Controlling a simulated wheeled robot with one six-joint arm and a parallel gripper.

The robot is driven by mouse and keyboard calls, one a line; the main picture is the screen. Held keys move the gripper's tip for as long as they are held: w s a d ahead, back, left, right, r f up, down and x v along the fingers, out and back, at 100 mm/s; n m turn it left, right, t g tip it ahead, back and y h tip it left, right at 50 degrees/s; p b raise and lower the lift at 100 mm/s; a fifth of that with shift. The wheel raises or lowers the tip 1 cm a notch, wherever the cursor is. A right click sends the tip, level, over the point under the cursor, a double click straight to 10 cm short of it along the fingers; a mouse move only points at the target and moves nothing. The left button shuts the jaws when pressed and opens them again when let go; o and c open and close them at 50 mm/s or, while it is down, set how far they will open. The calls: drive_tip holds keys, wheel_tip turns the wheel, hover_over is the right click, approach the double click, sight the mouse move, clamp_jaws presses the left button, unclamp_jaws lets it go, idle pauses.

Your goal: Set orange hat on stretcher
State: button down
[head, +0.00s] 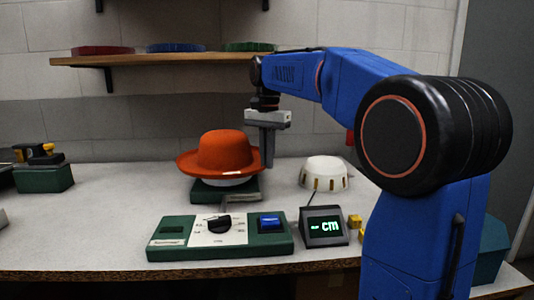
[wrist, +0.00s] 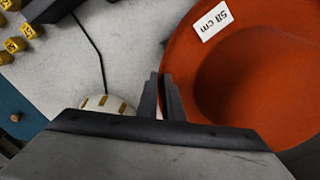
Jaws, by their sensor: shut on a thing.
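The orange hat (head: 222,153) is upright, brim down, over a green base (head: 205,197) in the head view. A strip of something white shows under its brim; the hat hides the rest, so I cannot tell how it is seated. My gripper (head: 268,160) points down at the right edge of the brim and is shut on it. In the wrist view the orange brim (wrist: 185,75) lies at my fingertips (wrist: 165,85), with a white "58 cm" label on it.
A white slotted dome (head: 323,174) stands to the right, wired to a "cm" display (head: 324,227). A green control box (head: 220,238) with a black knob and blue button is in front. Yellow blocks (head: 355,222) lie beside the display. A shelf (head: 150,60) with coloured hats hangs behind.

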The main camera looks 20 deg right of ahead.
drive_tip(key=shift+f, duration=0.85)
idle(0.7)
drive_tip(key=c, duration=1.8)
unclamp_jaws()
drive_tip(key=shift+c, duration=0.2)
